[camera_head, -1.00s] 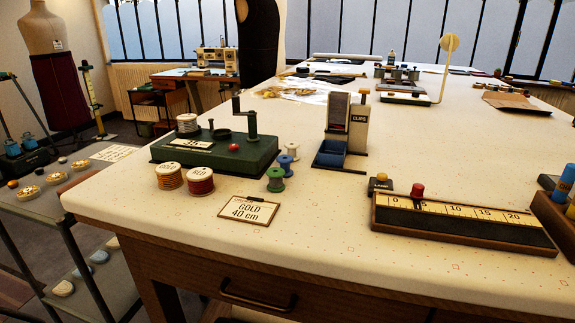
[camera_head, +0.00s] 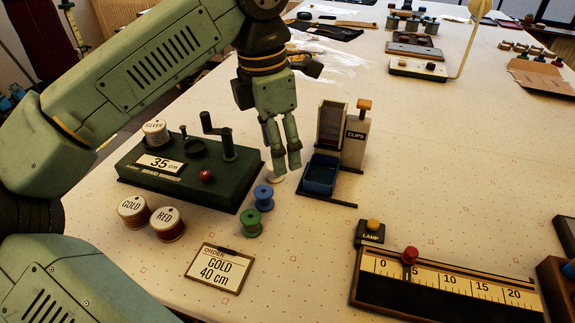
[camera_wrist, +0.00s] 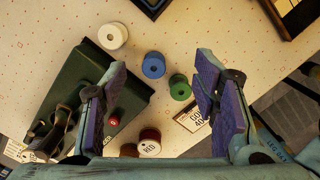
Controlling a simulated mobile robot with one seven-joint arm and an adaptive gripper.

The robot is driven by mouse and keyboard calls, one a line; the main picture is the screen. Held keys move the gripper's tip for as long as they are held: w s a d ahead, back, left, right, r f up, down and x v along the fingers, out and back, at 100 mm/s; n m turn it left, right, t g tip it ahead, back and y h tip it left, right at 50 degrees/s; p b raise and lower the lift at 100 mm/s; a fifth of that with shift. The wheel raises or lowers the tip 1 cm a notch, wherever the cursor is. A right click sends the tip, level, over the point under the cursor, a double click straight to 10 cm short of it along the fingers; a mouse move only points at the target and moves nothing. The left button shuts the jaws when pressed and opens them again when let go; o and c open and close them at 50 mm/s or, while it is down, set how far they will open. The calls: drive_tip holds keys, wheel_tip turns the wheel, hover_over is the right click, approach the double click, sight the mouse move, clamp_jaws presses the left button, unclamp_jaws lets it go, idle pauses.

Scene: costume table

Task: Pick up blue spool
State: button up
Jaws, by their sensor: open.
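My gripper (camera_head: 284,160) is open and empty, above the table and a little behind the blue spool in the head view. A white spool (camera_head: 276,177) is mostly hidden behind my fingers, but it shows clearly in the wrist view (camera_wrist: 113,35).
The dark green winder (camera_head: 150,180) with its crank stands left of the spools. The clips dispenser (camera_head: 355,138) with a blue bin (camera_head: 320,175) stands to the right. Gold (camera_head: 133,211) and red (camera_head: 167,223) spools, an order card (camera_head: 216,268) and a ruler box (camera_head: 440,290) sit nearer.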

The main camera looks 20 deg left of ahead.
sight(263, 192)
drive_tip(key=shift+s+a+f+g+y, duration=0.15)
drive_tip(key=shift+a+f+y, duration=0.1)
drive_tip(key=shift+a, duration=0.35)
drive_tip(key=shift+s+a+f+g+y, duration=0.15)
drive_tip(key=shift+a+y, duration=0.1)
drive_tip(key=shift+a, duration=0.35)
drive_tip(key=f+b, duration=0.6)
drive_tip(key=f, duration=0.4)
drive_tip(key=shift+s+f, duration=0.1)
drive_tip(key=shift+s, duration=0.1)
drive_tip(key=shift+c, duration=0.4)
drive_tip(key=c, duration=0.9)
drive_tip(key=shift+r, duration=0.2)
